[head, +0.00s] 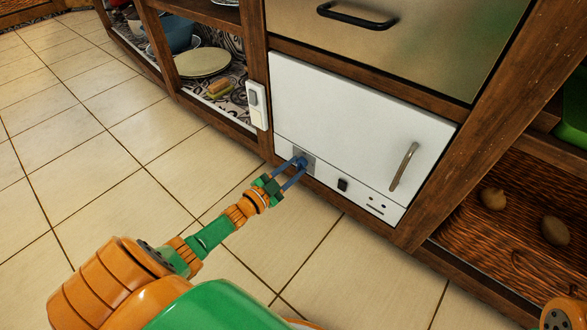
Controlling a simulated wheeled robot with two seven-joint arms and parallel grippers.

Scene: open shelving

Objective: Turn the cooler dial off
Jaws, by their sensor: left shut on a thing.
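The cooler (358,130) is a white-fronted unit set low in the wooden shelving, with a metal handle on its right side. Its dial (302,160) sits at the lower left of the white front, on a small grey plate, and is partly covered by my fingers. My left gripper (297,168) reaches in from the lower left, its two blue fingers shut on the dial. The dial's exact angle is too small to tell. My right gripper is out of view.
A black switch (343,184) sits right of the dial. A white switch box (256,105) is on the post to the left. A drawer (390,45) with a black handle is above. Open shelves hold plates at left and round brown items at right. The tiled floor is clear.

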